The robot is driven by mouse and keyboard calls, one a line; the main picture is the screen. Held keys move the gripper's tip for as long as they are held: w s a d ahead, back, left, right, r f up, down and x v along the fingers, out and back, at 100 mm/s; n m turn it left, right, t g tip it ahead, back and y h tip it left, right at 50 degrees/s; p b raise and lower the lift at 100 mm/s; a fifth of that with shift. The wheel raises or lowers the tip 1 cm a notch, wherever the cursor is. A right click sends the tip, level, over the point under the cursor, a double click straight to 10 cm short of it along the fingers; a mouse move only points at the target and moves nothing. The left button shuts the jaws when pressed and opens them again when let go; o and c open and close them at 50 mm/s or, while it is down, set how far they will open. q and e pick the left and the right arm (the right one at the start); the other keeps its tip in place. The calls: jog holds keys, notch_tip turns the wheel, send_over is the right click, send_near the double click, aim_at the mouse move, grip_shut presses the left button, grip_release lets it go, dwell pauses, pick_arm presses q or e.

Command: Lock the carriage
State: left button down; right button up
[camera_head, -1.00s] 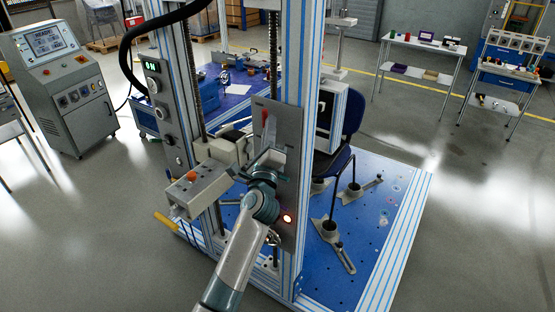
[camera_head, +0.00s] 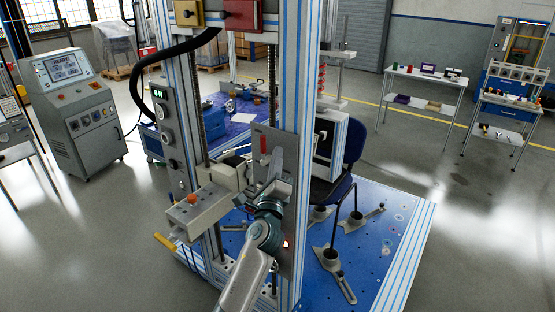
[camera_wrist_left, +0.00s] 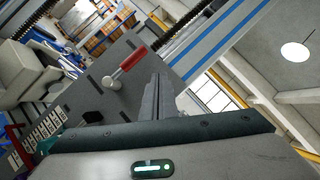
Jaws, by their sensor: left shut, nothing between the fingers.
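The carriage's grey upright plate (camera_head: 270,133) stands on the rig's column in the head view. A red-handled lever (camera_head: 263,145) is on the plate, its handle roughly upright. In the left wrist view the red handle (camera_wrist_left: 131,62) tilts up to the right from a pale metal pivot on the plate (camera_wrist_left: 95,75). My left gripper (camera_head: 277,166) is shut and empty, just right of and slightly below the lever in the head view. In the left wrist view its closed fingers (camera_wrist_left: 160,88) lie right of the handle, apart from it in the picture. My right gripper is not in view.
A grey box with an orange button (camera_head: 193,199) juts out left of the plate. Striped aluminium posts (camera_head: 294,90) frame it. A blue perforated base (camera_head: 375,225) with a chair (camera_head: 345,165) lies behind to the right. A control console (camera_head: 75,110) stands far left.

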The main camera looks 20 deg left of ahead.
pick_arm(q)
jog(key=s+d+b, duration=0.2)
jog(key=s, duration=0.7)
jog(key=shift+s+d, duration=0.25)
jog(key=shift+s, duration=0.15)
